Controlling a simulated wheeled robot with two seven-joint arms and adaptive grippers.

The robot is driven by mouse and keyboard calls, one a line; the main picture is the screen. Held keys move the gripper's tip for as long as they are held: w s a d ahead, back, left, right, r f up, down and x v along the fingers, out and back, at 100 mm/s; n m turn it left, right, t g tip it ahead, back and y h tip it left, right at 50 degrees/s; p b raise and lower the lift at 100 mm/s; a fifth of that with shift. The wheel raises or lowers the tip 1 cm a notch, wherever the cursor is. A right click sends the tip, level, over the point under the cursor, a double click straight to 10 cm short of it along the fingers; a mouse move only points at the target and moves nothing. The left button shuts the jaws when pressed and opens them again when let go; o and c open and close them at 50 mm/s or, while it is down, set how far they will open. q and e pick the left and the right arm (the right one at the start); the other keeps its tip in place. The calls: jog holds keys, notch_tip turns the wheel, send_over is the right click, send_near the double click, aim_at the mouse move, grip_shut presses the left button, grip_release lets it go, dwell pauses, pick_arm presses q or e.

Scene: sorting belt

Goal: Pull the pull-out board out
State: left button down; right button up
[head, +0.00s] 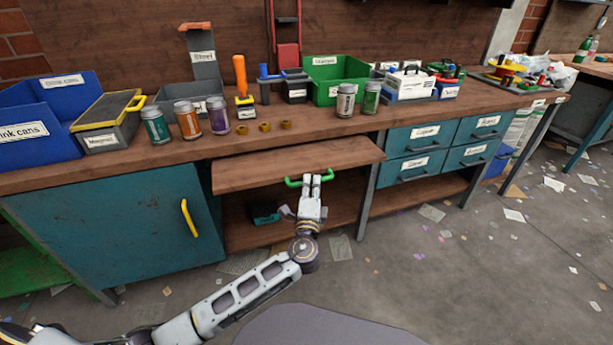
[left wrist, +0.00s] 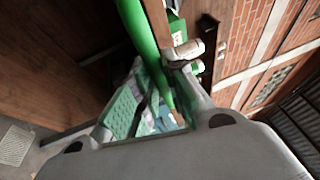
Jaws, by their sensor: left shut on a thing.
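The pull-out board (head: 300,160) is a brown wooden panel under the bench top, standing out a little past the bench's front edge. A green handle (head: 292,183) is on its front edge. My left gripper (head: 311,182) is shut on the green handle, its fingers pointing up at the board in the head view. In the left wrist view the green handle (left wrist: 138,35) runs close to the gripper's fingers (left wrist: 165,95), which hide part of it. My right gripper is not in view.
Cans, bins and tools stand on the bench top (head: 330,127). A teal cabinet with a yellow handle (head: 189,217) is left of the board, and teal drawers (head: 415,165) are right. A shelf (head: 250,236) lies below. The floor in front is mostly free, with scattered paper.

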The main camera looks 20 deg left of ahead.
pick_arm(q)
jog(key=s+d, duration=0.5)
jog(key=s, duration=0.2)
jog(key=shift+s, duration=0.2)
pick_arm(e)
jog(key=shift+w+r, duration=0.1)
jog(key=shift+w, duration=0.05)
pick_arm(q)
jog(key=shift+f, duration=0.1)
jog(key=c, duration=1.6)
grip_release()
jog(key=shift+c, duration=0.2)
jog(key=shift+o, duration=0.9)
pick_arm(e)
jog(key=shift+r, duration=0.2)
pick_arm(q)
jog(key=shift+r, duration=0.2)
